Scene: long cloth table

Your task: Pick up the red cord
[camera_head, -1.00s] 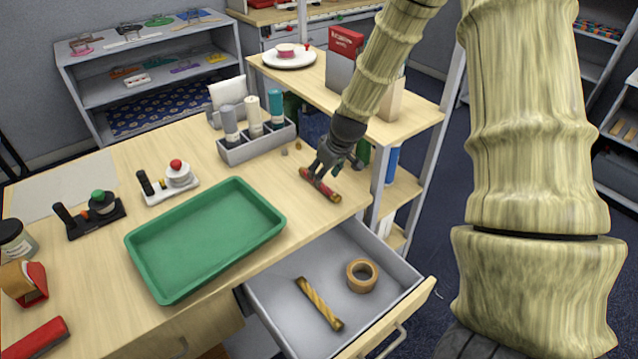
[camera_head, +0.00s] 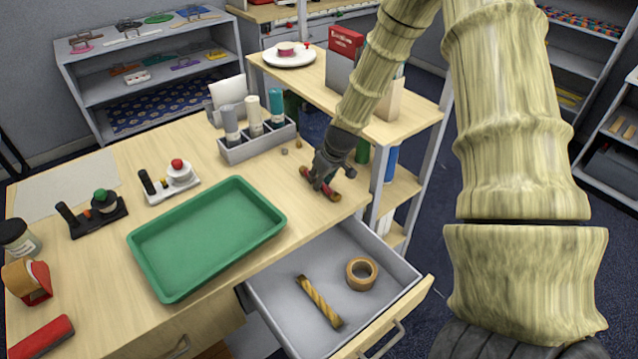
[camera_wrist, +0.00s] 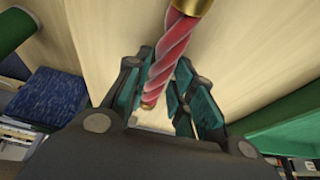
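The red cord (camera_head: 308,177) is a short twisted length with brass-coloured ends, lying on the table near its right edge, behind the open drawer. It also shows in the wrist view (camera_wrist: 178,38), running between the two fingers. My gripper (camera_head: 319,183) is down at the cord. In the wrist view my gripper (camera_wrist: 165,100) has its teal-padded fingers apart, one on each side of the cord, with gaps visible. In the head view the gripper hides the cord's middle.
A green tray (camera_head: 150,240) lies left of the cord. A grey holder (camera_head: 240,152) with bottles stands behind. The open drawer (camera_head: 285,316) holds a gold cord (camera_head: 318,301) and a tape roll (camera_head: 361,273). A wooden shelf unit (camera_head: 425,112) stands close on the right.

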